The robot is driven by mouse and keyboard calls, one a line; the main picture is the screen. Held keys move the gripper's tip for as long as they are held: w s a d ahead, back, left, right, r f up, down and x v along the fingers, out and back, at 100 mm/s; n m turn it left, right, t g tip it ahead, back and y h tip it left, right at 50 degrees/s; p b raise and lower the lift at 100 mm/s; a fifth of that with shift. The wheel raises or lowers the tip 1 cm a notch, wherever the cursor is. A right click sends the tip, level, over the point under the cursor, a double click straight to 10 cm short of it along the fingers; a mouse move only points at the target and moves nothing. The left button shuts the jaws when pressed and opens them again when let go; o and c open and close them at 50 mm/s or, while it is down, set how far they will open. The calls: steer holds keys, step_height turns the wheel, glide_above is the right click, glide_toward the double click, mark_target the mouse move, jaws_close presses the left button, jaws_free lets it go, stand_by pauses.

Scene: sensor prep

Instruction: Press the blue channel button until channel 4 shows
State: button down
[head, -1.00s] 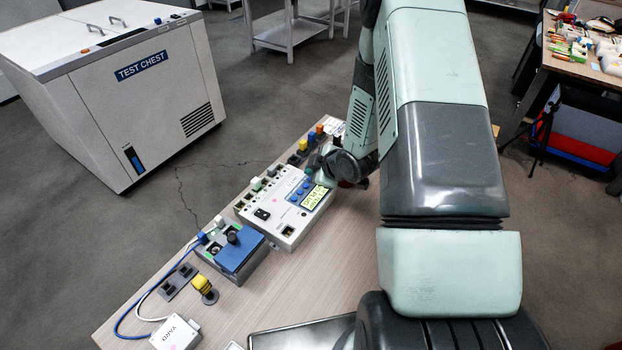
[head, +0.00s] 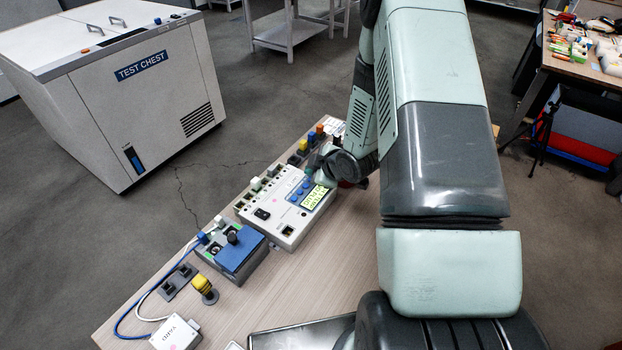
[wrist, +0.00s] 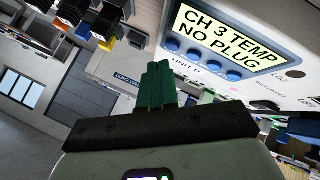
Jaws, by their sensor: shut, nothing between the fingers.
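A pale meter box (head: 270,215) stands on the bench, with a lit yellow-green screen (head: 314,197). In the wrist view the screen (wrist: 240,38) reads "CH 3 TEMP NO PLUG". A row of several blue buttons runs along the screen's edge; the leftmost blue button (wrist: 171,45) is the closest to my fingertips. My gripper (wrist: 158,66) is shut and empty, its green fingers together just beside that button. I cannot tell whether they touch it. In the head view my arm's end partly covers the far end of the box.
Several coloured plugs (head: 303,145) line the far end. A test chest (head: 140,90) stands on the floor at left.

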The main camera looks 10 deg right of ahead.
steer(key=shift+f, duration=0.2)
steer(key=shift+f, duration=0.25)
steer(key=shift+f, duration=0.35)
stand_by(0.7)
stand_by(0.3)
steer(key=shift+r, duration=0.8)
steer(key=shift+r, duration=0.1)
steer(key=shift+r, duration=2.4)
